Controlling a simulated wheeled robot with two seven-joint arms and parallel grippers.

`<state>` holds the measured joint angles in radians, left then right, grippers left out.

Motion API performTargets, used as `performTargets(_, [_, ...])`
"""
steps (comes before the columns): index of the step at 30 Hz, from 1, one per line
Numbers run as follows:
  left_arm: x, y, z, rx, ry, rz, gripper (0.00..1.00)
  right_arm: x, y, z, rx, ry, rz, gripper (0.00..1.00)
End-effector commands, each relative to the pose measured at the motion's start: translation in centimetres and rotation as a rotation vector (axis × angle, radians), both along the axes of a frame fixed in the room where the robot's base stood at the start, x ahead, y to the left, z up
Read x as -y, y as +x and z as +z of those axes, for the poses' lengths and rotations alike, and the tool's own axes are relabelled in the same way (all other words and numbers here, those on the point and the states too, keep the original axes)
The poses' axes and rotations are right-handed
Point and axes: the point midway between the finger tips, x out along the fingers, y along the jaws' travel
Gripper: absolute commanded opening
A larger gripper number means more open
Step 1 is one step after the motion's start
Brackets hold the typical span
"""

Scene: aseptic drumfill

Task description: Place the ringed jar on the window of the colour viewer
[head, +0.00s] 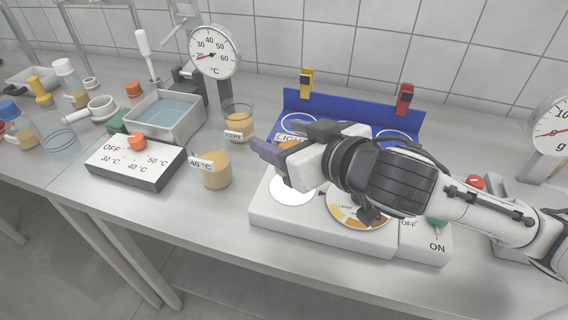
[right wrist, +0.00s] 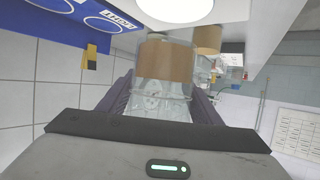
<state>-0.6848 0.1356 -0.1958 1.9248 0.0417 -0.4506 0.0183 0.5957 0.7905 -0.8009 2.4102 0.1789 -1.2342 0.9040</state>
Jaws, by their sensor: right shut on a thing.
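The colour viewer (head: 272,218) is a white box with a round lit white window (head: 293,189); the window also shows in the right wrist view (right wrist: 176,8). My right gripper (head: 277,152) is over the viewer, just behind the window in the head view. It is shut on a clear glass jar with amber contents (right wrist: 165,62), seen in the right wrist view between the fingers. The jar's viewer-side end is close to the window; I cannot tell whether they touch. In the head view the gripper mostly hides this jar, and its ring is not clear. My left gripper is not in view.
A jar tagged 40 °C (head: 216,170) and one tagged KEPT (head: 238,122) stand left of the viewer. A blue rack (head: 345,106) with yellow and red clips is behind it. A water bath (head: 165,117) and heater box (head: 136,164) are further left.

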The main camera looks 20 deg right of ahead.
Motion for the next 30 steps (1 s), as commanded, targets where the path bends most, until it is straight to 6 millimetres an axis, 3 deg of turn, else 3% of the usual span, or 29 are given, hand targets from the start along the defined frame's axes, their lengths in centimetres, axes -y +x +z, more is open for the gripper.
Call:
performTargets(12, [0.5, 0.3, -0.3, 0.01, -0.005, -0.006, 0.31, 0.0, 0.0, -4.4, 0.0, -0.001, -0.001, 0.29])
performTargets(24, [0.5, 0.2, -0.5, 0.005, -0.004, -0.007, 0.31, 0.0, 0.0, -4.9, 0.002, 0.001, 0.0, 0.29])
performTargets(25, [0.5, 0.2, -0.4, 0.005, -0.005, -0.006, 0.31, 0.0, 0.0, -4.9, 0.0, 0.0, -0.001, 0.64])
performTargets(27, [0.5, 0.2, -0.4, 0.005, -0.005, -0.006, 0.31, 0.0, 0.0, -4.8, 0.0, 0.0, -0.001, 0.76])
performTargets(30, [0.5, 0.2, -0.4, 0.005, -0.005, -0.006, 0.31, 0.0, 0.0, -4.8, 0.0, 0.0, -0.001, 0.77])
